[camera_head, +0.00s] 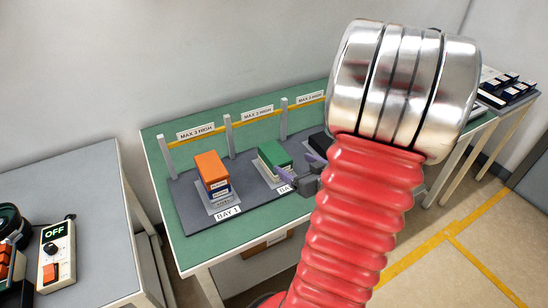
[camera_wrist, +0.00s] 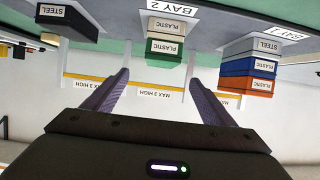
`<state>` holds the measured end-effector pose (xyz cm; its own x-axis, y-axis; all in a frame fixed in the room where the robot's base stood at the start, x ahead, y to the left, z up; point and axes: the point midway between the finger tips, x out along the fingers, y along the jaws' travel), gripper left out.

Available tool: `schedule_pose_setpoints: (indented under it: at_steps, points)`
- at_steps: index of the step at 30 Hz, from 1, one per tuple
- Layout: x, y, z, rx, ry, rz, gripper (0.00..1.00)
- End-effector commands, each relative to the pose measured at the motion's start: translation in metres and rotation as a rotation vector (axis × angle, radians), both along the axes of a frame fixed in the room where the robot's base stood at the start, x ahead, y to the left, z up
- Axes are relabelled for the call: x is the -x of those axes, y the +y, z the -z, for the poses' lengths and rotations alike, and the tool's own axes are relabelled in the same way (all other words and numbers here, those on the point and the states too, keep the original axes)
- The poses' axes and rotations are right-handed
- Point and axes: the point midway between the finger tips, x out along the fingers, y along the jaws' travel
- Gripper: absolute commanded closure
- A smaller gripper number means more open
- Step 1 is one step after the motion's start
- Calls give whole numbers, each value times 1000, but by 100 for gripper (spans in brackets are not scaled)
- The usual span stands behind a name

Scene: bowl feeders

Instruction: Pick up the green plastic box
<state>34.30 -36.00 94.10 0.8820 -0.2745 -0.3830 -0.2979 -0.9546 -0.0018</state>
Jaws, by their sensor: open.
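The green plastic box (camera_head: 274,152) lies on top of a pale plastic box in bay 2, on the table. The upside-down wrist view shows the green box (camera_wrist: 164,46) against the pale box (camera_wrist: 167,25), both with PLASTIC labels. My gripper (camera_head: 301,167) is open at the front right of this stack in the head view. In the wrist view the two purple fingers of my gripper (camera_wrist: 159,77) are spread, with nothing between them, and the green box shows beyond the gap. In the head view my arm hides part of bay 3.
Bay 1 holds a stack with an orange box (camera_head: 211,165) on top, over a blue box and a steel box. A dark steel box (camera_wrist: 67,22) stands in bay 3. Posts with a yellow rail (camera_head: 208,139) and MAX HIGH signs run behind the bays. A control box (camera_head: 56,250) stands at left.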

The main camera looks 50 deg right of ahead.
Motion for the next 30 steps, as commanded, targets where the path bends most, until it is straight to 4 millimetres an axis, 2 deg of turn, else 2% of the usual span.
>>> schedule_pose_setpoints:
  at_steps: [18, 23, 30]
  points:
    - [-65, -18, 29, 1, 0, 1, 22]
    - [-74, -21, 32, 2, 0, 2, 22]
    - [-74, -22, 32, 2, 0, 2, 22]
